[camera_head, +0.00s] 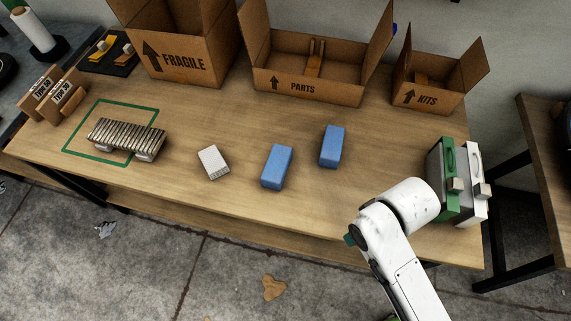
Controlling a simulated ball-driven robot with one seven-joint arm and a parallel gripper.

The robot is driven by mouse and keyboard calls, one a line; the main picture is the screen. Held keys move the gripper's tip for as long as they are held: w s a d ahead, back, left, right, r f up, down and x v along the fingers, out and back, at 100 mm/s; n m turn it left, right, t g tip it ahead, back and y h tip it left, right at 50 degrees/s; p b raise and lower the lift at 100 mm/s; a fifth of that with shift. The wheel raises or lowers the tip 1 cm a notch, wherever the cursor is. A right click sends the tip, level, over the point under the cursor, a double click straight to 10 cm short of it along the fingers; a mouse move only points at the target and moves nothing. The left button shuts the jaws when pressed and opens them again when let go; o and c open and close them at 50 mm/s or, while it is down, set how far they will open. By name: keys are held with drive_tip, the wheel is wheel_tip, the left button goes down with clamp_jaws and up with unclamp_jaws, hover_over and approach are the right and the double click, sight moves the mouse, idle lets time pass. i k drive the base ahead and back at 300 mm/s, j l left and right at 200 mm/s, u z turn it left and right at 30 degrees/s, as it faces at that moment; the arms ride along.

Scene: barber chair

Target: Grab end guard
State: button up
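No part is labelled as the end guard, and I cannot tell for sure which one it is. At the right end of the table stand two upright plates with handles and grey blocks on their faces, a green one (448,165) and a white one (472,200). A small white-grey block (213,162) and two blue blocks (277,166) (332,146) lie mid-table. My white arm reaches up from the lower right, left of the plates; my gripper does not show.
Open cardboard boxes marked FRAGILE (186,61), PARTS (308,85) and KITS (424,96) line the back of the wooden table (235,208). Small brown cartons (42,92) and a black tray (92,66) sit at the left. Another table (540,150) stands at right.

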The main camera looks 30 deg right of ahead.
sight(274, 174)
drive_tip(key=k+u, duration=0.1)
drive_tip(key=k, duration=0.55)
drive_tip(key=l+u, duration=0.2)
drive_tip(key=u, duration=1.25)
drive_tip(key=l, duration=0.55)
drive_tip(key=k+l, duration=0.15)
drive_tip(key=l, duration=1)
drive_tip(key=k+u, duration=0.05)
